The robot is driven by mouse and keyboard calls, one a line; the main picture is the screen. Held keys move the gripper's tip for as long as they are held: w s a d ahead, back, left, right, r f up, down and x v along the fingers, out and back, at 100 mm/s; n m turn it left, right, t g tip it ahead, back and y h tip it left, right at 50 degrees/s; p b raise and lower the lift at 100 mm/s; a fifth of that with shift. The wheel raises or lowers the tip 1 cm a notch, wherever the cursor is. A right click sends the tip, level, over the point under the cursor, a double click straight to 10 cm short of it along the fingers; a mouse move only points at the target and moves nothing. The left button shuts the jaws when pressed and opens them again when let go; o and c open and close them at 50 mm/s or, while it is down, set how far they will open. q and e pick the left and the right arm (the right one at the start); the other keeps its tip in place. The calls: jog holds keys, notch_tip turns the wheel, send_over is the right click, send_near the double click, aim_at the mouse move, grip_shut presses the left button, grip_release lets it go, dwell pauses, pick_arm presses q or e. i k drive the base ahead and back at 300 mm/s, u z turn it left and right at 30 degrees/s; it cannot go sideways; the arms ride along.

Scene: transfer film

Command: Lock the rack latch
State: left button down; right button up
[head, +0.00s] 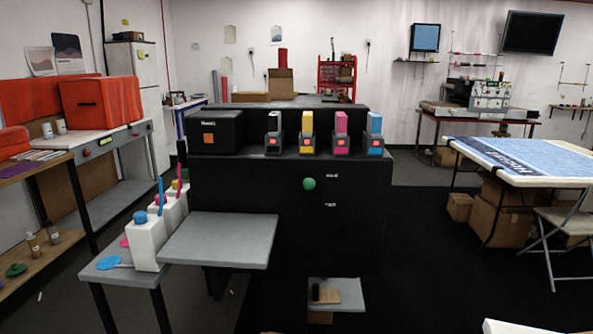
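A large black machine (250,190) stands in the middle of the head view. On its top edge is a rack of several upright cartridges in dark holders: white/black (274,128), yellow (307,128), magenta (341,128) and blue (375,128). Each holder has a small orange-red tab on its front. A round green knob (309,184) sits on the machine's front face, with two small labels to its right, too small to read. I cannot tell which part is the rack latch, or its state. Neither of my grippers is in view.
A black box with an orange square (214,132) stands left of the cartridges. A grey shelf (219,240) juts out from the machine's front left, beside white containers (149,241). A small low shelf (347,294) sits below. Dark floor is open at right, before the blue-topped table (530,158).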

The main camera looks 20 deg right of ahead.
aim_at(309, 183)
jog(key=i, duration=0.4)
jog(key=z, duration=0.7)
